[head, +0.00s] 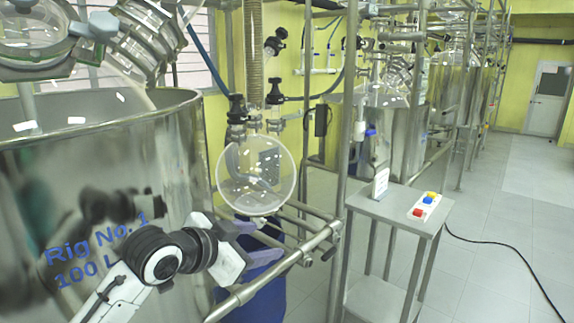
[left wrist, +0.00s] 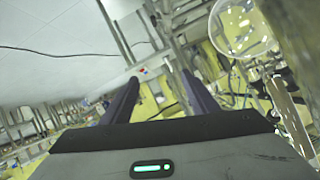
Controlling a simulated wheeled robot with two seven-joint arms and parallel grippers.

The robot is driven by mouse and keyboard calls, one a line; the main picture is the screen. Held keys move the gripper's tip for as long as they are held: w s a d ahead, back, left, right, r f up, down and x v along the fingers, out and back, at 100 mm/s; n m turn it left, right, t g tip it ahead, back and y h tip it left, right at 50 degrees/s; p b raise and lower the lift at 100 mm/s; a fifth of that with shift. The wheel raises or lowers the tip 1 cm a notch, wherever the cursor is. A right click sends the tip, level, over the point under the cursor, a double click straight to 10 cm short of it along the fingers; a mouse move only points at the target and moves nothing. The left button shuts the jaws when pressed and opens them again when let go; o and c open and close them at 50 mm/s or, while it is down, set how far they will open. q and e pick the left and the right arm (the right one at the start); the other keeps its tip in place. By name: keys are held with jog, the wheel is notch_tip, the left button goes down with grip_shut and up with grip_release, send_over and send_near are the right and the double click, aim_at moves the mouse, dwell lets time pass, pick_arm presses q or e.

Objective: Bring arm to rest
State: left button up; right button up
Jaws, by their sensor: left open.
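My left arm comes in from the lower left in the head view, in front of the steel vessel marked "Rig No. 1 100 L" (head: 170,160). My left gripper (head: 268,241) is just below the round glass flask (head: 256,175) and by the rig's pipe frame. Whether it touches the frame cannot be told. In the left wrist view, the two dark fingers of the gripper (left wrist: 160,76) stand apart with nothing held between them. The flask also shows in the left wrist view (left wrist: 240,28), at the upper right. My right gripper is in neither view.
A blue drum (head: 262,292) stands behind the gripper. A small steel table (head: 392,200) to the right holds a white card (head: 380,183) and a switch box with coloured buttons (head: 424,207). A black cable (head: 505,250) lies on the floor. Open floor lies at the right.

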pick_arm(q)
jog(key=s+a+f+n+y, duration=0.1)
jog(key=s+a+f+n, duration=0.15)
jog(key=s+f, duration=0.65)
jog(key=s+a+f+n+y, duration=0.1)
jog(key=s+f+n, duration=0.2)
jog(key=f, duration=1.2)
jog(key=s+a+f+n+g+y, duration=0.1)
jog(key=s+a+f, duration=0.2)
jog(key=s+f, duration=0.4)
jog(key=s+a+f+n+g+y+p, duration=0.1)
jog(key=s+a+f, duration=0.3)
jog(key=s, duration=1)
notch_tip(320, 180, down, 3)
jog(key=shift+s+r+n+y, duration=0.15)
jog(key=shift+s+n+y, duration=0.15)
jog(key=shift+n, duration=0.35)
